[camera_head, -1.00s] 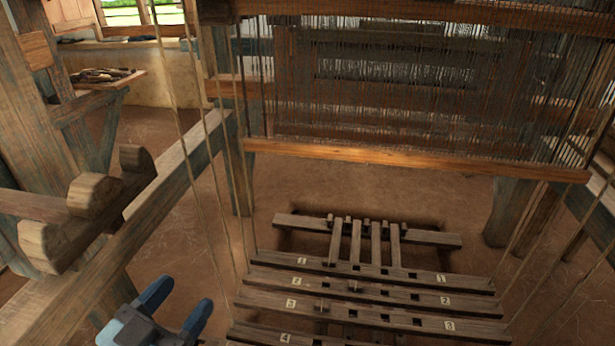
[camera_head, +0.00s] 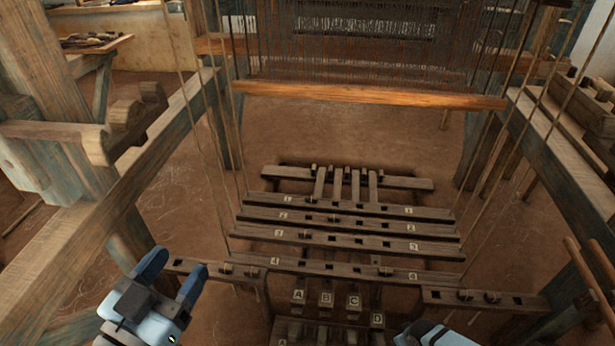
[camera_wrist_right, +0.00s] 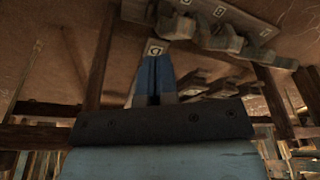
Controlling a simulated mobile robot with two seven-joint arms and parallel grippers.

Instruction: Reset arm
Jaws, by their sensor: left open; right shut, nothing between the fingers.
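My left gripper (camera_head: 172,276) is at the lower left of the head view, with its two blue fingers spread apart and nothing between them. It is left of the treadle bars and appears apart from them. My right arm shows only in part at the bottom edge of the head view, right of the lettered pedals. In the right wrist view my right gripper (camera_wrist_right: 153,75) has its blue fingers together and empty.
Numbered wooden bars (camera_head: 345,220) hang on cords in the middle. Lettered pedals (camera_head: 325,300) lie below them. Loom side beams (camera_head: 150,150) and (camera_head: 560,165) run along both sides. An orange-brown crossbar (camera_head: 370,95) spans the back under the warp threads. Bare earth floor (camera_head: 190,205) lies at the left.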

